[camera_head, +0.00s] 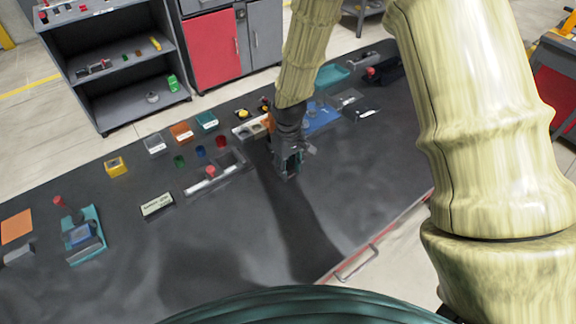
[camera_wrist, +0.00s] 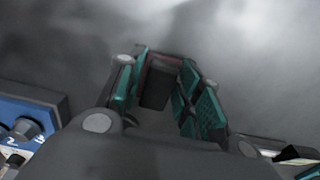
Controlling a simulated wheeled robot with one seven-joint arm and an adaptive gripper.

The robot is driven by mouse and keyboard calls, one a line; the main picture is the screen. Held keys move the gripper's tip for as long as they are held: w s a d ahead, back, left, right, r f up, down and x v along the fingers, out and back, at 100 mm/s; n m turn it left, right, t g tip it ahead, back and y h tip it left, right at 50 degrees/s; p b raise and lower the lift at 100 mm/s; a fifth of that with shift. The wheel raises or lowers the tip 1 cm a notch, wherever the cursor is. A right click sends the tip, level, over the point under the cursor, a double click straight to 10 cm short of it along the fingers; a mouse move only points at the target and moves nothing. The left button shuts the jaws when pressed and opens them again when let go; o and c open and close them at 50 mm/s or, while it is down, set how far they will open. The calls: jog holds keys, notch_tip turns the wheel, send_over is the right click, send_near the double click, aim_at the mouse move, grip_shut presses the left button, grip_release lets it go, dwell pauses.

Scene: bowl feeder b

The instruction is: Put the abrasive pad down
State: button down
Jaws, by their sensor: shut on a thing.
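My gripper (camera_head: 288,168) points down over the dark bench, right of the clear tray with a red knob. In the wrist view its teal fingers (camera_wrist: 160,92) are shut on a dark block with a reddish edge, which I take to be the abrasive pad (camera_wrist: 155,90). In the head view the fingers hide most of the pad. The grey bench top (camera_wrist: 235,40) lies beyond the fingertips; whether the pad touches it I cannot tell.
The clear tray (camera_head: 213,182) stands left of my gripper, and a blue panel (camera_head: 322,117) with knobs stands behind it, also in the wrist view (camera_wrist: 28,110). A white-labelled block (camera_head: 157,205) lies further left. The bench in front (camera_head: 240,245) is clear.

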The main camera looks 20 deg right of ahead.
jog(key=shift+f, duration=0.15)
jog(key=c, duration=1)
grip_release()
jog(key=shift+o, duration=0.2)
